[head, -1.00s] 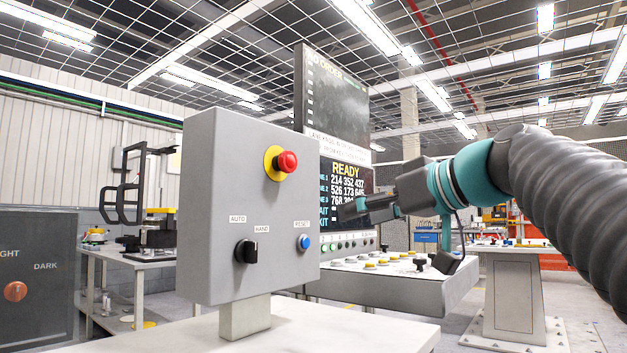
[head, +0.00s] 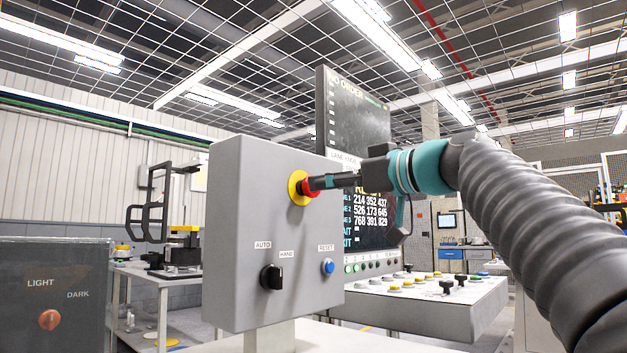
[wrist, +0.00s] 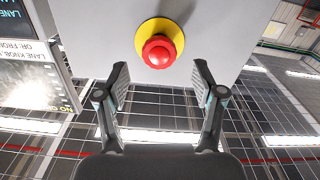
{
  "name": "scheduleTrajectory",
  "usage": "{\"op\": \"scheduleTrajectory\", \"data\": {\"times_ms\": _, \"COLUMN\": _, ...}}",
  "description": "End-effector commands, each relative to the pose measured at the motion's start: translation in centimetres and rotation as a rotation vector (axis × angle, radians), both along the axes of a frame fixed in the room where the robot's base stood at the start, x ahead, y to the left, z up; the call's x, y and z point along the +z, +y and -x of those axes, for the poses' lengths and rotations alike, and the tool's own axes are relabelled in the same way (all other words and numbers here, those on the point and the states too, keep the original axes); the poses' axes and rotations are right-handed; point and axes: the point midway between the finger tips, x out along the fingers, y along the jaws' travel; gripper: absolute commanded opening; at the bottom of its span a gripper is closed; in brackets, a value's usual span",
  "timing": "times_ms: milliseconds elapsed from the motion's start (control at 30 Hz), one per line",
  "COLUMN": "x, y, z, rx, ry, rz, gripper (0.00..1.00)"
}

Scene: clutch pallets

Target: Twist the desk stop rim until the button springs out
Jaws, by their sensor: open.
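The desk stop is a red mushroom button (wrist: 158,52) on a yellow round plate (wrist: 173,29), high on the face of a grey control box (head: 240,230). In the head view the red button (head: 309,188) is partly hidden by my gripper (head: 318,182), whose fingertips overlap it in the picture. In the wrist view my gripper (wrist: 160,78) is open, with one finger on each side below the button. The fingertips look just short of the red rim there, and nothing is between them. I cannot tell whether the button is in or out.
The box also carries a black selector knob (head: 271,277) and a blue reset button (head: 327,267). A dark screen (head: 358,112) and a sloping desk of buttons (head: 430,300) stand behind my arm. A grey box with an orange knob (head: 49,319) is at the left.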

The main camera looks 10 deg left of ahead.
Motion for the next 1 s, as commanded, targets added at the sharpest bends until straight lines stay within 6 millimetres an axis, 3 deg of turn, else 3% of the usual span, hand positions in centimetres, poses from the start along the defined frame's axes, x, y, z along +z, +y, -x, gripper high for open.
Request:
{"op": "scheduleTrajectory", "data": {"times_ms": 100, "x": 0.2, "y": 1.8, "z": -1.0, "rx": 0.003, "ry": 0.001, "rz": 0.0, "gripper": 0.68}}
{"op": "scheduleTrajectory", "data": {"times_ms": 300, "x": 0.1, "y": 3.7, "z": -2.1, "rx": 0.002, "ry": 0.001, "rz": 0.0, "gripper": 0.68}}
{"op": "scheduleTrajectory", "data": {"times_ms": 700, "x": 0.0, "y": 4.3, "z": -2.5, "rx": -0.001, "ry": 0.0, "rz": 0.0, "gripper": 0.68}}
{"op": "scheduleTrajectory", "data": {"times_ms": 767, "x": 0.0, "y": 4.3, "z": -2.5, "rx": -0.001, "ry": 0.0, "rz": 0.0, "gripper": 0.58}}
{"op": "scheduleTrajectory", "data": {"times_ms": 967, "x": 0.0, "y": 4.3, "z": -2.5, "rx": -0.001, "ry": 0.0, "rz": 0.0, "gripper": 0.08}}
{"op": "scheduleTrajectory", "data": {"times_ms": 1000, "x": 0.0, "y": 4.3, "z": -2.5, "rx": -0.001, "ry": 0.001, "rz": -0.001, "gripper": 0.07}}
